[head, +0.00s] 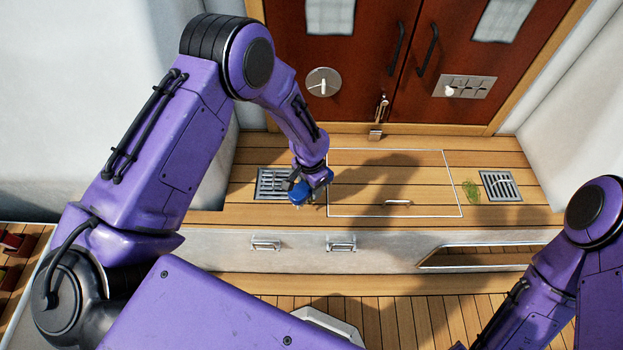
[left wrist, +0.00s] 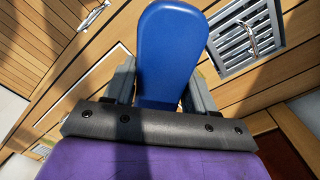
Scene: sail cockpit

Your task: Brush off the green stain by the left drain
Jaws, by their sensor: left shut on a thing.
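My left gripper (head: 311,184) is shut on a blue brush (head: 297,194), just above the wooden deck at the right edge of the left drain (head: 268,184). In the left wrist view the blue back of the brush (left wrist: 170,50) stands between the two fingers, and a drain grate (left wrist: 246,36) shows to its right. The brush's bristles are hidden, so I cannot tell whether they touch the deck. I see no green by the left drain, though the gripper covers part of that area. A green stain (head: 471,191) lies beside the right drain (head: 501,186). My right gripper is out of view.
A white-outlined hatch (head: 395,170) with a small handle lies between the drains. Red-brown doors (head: 350,60) stand behind the deck. White walls flank both sides. A white step front with handles (head: 300,246) drops to a lower slatted floor (head: 400,315).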

